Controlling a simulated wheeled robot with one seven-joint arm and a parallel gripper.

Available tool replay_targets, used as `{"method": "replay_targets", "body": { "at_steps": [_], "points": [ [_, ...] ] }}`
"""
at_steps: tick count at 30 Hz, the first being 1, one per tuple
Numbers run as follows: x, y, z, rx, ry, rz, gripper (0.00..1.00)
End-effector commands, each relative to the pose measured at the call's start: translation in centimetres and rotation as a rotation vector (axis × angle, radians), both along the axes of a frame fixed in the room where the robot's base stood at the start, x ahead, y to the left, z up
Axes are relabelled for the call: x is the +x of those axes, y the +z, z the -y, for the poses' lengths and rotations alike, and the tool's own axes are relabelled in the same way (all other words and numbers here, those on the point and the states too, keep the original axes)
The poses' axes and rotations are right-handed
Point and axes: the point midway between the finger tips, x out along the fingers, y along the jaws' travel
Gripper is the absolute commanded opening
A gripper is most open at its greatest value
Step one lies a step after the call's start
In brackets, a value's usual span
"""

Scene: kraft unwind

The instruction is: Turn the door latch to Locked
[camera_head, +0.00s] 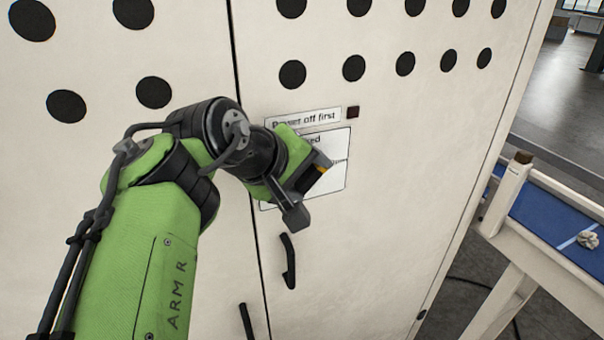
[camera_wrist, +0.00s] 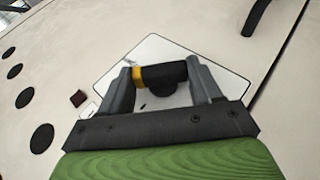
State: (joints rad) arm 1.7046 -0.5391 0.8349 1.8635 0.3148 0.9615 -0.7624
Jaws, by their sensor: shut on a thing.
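The latch (camera_wrist: 160,76) is a black bar with a yellow end, set on a white label plate (camera_wrist: 140,50) on the cabinet door. In the wrist view my gripper (camera_wrist: 163,80) has one finger at each end of the latch and is shut on it. In the head view my gripper (camera_head: 305,190) is in front of the white plate (camera_head: 335,165) and hides most of the latch. The plate's upper text ends in "ed"; the rest is covered, so I cannot read which position the latch points to.
A sign (camera_head: 303,119) reading "Power off first" is above the plate, beside a small dark red square (camera_head: 353,112). A black door handle (camera_head: 288,261) is below. The door (camera_head: 400,200) has black round holes. A blue-topped bench (camera_head: 560,225) stands at right.

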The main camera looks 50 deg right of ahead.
Motion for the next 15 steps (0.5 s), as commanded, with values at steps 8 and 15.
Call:
{"method": "replay_targets", "body": {
  "at_steps": [8, 15],
  "points": [
    [0.05, -0.34, -0.11, -0.12, -0.002, -0.067, 0.34],
    [0.11, -0.52, -0.2, -0.22, -0.001, -0.126, 0.34]
  ]
}}
